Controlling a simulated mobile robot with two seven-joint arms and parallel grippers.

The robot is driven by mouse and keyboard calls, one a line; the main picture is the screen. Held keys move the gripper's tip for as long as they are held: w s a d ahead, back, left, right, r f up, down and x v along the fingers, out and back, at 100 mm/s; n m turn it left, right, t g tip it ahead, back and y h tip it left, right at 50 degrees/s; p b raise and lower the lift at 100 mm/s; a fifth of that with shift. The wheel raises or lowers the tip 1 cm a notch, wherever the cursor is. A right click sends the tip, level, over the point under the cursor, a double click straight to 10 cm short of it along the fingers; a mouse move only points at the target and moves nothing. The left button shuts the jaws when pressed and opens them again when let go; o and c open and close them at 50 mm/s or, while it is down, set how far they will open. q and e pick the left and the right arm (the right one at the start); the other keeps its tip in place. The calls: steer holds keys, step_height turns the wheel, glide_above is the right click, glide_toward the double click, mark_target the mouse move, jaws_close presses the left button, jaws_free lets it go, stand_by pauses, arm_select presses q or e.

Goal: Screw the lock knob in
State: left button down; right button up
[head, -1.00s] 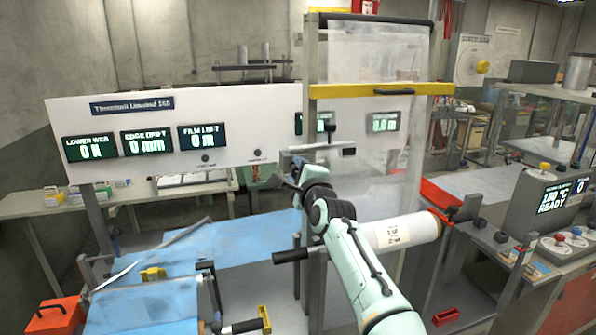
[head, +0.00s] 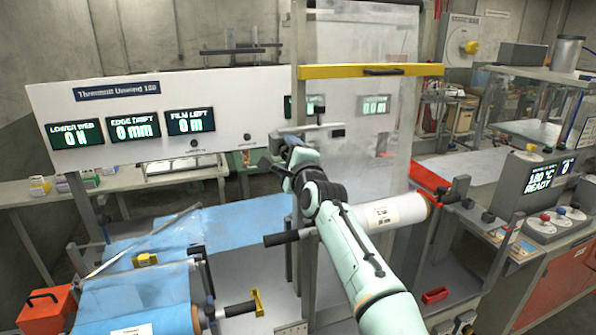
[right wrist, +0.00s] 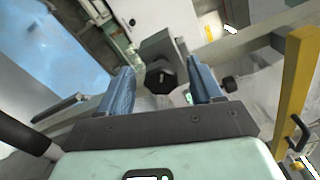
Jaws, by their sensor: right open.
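My right gripper (head: 268,166) is at the upright frame, just below a short grey crossbar, in the head view. In the right wrist view, its two blue fingers (right wrist: 160,82) are open. A dark, many-sided knob (right wrist: 161,78), which looks like the lock knob, shows between the fingertips in front of a grey block (right wrist: 156,46). Gaps show on both sides of the knob, and I cannot tell how far the fingertips reach along it. In the head view the knob is not clearly visible near my gripper. My left gripper is not in view.
A yellow bar (head: 370,71) crosses the clear film sheet above my arm. A white film roll (head: 388,213) lies behind my forearm. A white display panel (head: 160,116) stands left of the frame. A blue web (head: 235,222) and orange box (head: 47,308) are lower left.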

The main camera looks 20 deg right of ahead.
arm_select(q)
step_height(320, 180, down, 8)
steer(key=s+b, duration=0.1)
steer(key=b, duration=0.7)
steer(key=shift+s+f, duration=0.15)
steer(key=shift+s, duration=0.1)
arm_select(e)
steer(key=s, duration=1.2)
steer(key=shift+s+d, duration=0.2)
steer(key=shift+s, duration=0.1)
steer(key=shift+f, duration=0.1)
